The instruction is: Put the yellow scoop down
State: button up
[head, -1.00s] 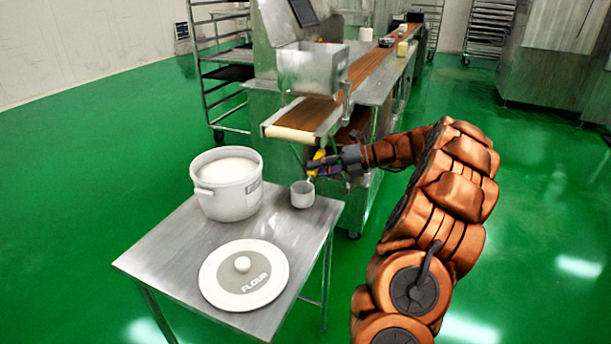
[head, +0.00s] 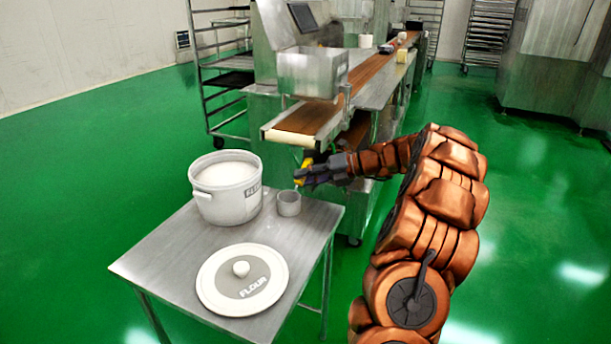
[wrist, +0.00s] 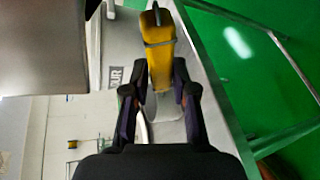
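The yellow scoop has a yellow handle (head: 301,172) and a pale cup (head: 289,203). The cup is at the table top, just right of the flour pot; I cannot tell if its full weight rests there. My gripper (head: 306,177) is around the handle from the right, above the table's far right edge. In the wrist view the handle (wrist: 160,62) lies between the two fingertips of my gripper (wrist: 160,72), which look closed against its sides. The cup shows partly between the fingers, and the rest is hidden.
The metal table (head: 190,248) holds a white pot (head: 226,203) of flour and a round lid (head: 243,280) marked FLOUR. The table's right part is bare. The encrusting machine's conveyor (head: 310,118) stands behind my gripper.

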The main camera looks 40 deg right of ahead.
jog(key=o, duration=0.3)
jog(key=p+v, duration=0.3)
jog(key=v, duration=0.9)
jog(key=shift+r+p, duration=0.1)
jog(key=shift+p, duration=0.2)
